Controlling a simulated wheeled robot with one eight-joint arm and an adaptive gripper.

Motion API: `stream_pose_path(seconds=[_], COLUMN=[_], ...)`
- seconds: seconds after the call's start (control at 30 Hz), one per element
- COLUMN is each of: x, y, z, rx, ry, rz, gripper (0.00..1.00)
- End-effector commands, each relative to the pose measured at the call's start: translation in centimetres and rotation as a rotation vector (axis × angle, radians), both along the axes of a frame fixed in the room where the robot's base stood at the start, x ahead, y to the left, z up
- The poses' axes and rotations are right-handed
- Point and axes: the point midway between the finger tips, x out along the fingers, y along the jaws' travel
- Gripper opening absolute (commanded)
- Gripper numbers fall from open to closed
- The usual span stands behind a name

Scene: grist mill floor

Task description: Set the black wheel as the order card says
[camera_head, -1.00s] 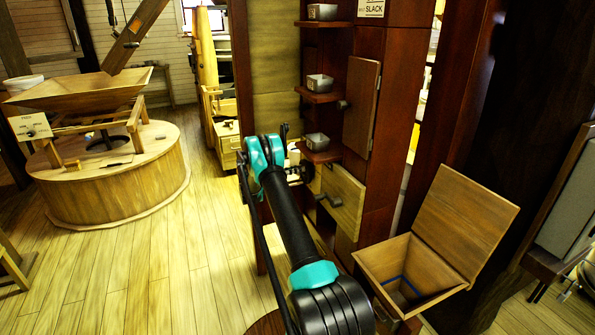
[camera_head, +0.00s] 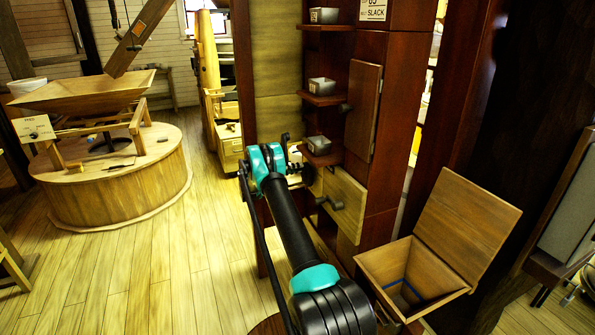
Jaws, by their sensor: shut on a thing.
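My gripper (camera_head: 290,158) is at the far end of my arm, against the left side of the dark red wooden post and shelf unit. It is mostly hidden behind my teal wrist joint. A dark, round-looking part, seemingly the black wheel (camera_head: 301,171), shows just right of the wrist, and my gripper appears shut on it. The wheel's marks and angle cannot be read. A white card (camera_head: 373,10) at the top of the post reads "SLACK" with a partly cut number above it, perhaps 65.
An open-lidded bin (camera_head: 410,270) stands right. A hopper (camera_head: 85,92) sits on the round millstone casing (camera_head: 120,190).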

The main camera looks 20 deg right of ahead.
Motion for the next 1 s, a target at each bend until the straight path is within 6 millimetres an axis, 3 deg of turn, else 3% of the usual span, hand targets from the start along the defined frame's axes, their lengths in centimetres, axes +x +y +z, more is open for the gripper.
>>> stream_pose_path(seconds=[1.0], x=[2.9], y=[0.3], z=[-2.7], rx=[-0.034], ry=[0.955], rz=[0.003], gripper=[0.0])
